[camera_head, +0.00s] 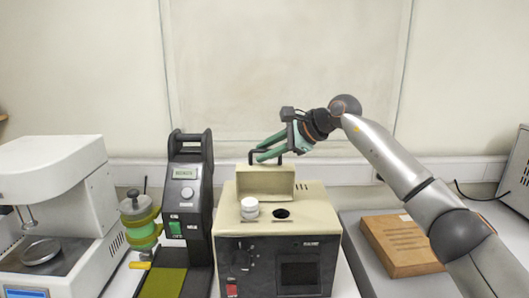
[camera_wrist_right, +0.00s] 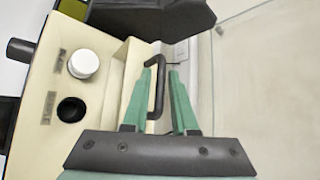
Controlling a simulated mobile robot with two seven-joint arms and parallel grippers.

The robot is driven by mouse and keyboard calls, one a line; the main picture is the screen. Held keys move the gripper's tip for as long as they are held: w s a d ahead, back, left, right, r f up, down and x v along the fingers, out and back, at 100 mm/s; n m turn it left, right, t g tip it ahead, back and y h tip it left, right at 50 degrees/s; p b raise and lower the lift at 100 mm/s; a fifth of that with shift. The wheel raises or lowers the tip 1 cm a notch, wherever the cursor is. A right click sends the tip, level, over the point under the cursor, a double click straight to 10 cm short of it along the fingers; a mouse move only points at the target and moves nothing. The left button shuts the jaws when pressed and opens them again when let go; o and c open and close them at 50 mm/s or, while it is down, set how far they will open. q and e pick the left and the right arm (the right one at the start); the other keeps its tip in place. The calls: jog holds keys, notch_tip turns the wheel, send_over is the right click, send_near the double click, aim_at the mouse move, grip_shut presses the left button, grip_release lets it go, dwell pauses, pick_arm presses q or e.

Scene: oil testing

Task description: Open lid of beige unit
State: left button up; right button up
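The beige unit (camera_head: 318,212) stands on the bench in the middle of the head view, with a dark front panel. Its lid (camera_head: 266,183) stands upright at the back of the top and carries a black handle (camera_head: 251,156). My right gripper (camera_head: 268,149) has green fingers at the handle. In the wrist view its fingers (camera_wrist_right: 165,82) are apart with a gap; firm contact cannot be told. My left gripper is not in view.
A white cap (camera_head: 249,208) and a round dark hole (camera_head: 282,213) are on the unit's top. A black tester (camera_head: 187,190) stands close on the left, with a white machine (camera_head: 60,175) beyond. A wall is behind.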

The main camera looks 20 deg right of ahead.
jog(key=b+v, duration=0.2)
jog(key=v, duration=1)
